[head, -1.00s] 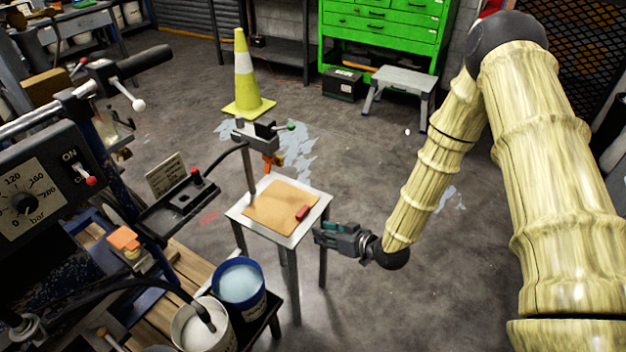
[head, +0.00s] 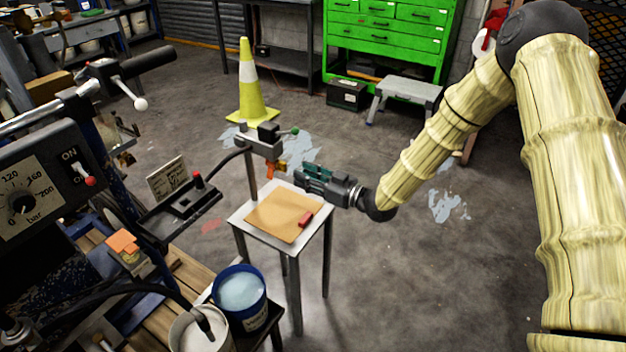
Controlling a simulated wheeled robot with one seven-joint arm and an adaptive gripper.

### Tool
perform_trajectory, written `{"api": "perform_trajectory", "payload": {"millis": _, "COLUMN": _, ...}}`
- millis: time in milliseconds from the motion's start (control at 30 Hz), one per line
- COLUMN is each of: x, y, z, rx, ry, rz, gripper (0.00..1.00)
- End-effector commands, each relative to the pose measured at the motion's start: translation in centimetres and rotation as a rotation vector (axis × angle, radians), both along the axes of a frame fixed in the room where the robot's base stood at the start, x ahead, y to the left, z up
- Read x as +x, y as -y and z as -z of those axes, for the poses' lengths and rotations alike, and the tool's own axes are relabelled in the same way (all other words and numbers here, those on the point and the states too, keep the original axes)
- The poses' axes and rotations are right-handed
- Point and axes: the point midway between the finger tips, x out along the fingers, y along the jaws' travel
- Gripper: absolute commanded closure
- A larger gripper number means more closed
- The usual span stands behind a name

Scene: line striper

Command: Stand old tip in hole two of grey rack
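My gripper (head: 300,178) points left above the back right edge of a small table, just right of a clamp-like holder (head: 264,142) on a post. A small orange piece (head: 270,170) hangs below the holder; I cannot tell for sure if it is the old tip. A gap shows between it and my gripper. Finger opening is too small to tell, and I see nothing clearly held. A dark grey tray-like piece (head: 208,207) with a red knob sits on the machine at left; it may be the grey rack, but its holes are not clear.
The small table (head: 240,214) carries a brown sheet (head: 272,220) with a red block (head: 305,219) on it. A blue bucket (head: 262,300) and a white bucket (head: 183,335) stand in front. A yellow cone (head: 246,95) and a step stool (head: 408,90) stand behind. Floor at right is clear.

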Motion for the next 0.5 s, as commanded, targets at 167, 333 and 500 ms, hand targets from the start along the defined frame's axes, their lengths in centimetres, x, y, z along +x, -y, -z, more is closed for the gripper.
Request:
{"api": "perform_trajectory", "payload": {"millis": 167, "x": 1.0, "y": -1.4, "z": 0.1, "rx": -0.001, "ry": -0.001, "rz": -0.001, "gripper": 0.69}}
{"api": "perform_trajectory", "payload": {"millis": 333, "x": 1.9, "y": -2.6, "z": 0.1, "rx": 0.000, "ry": 0.000, "rz": -0.001, "gripper": 0.69}}
{"api": "perform_trajectory", "payload": {"millis": 500, "x": 2.7, "y": -3.9, "z": 0.2, "rx": 0.000, "ry": -0.001, "rz": -0.001, "gripper": 0.69}}
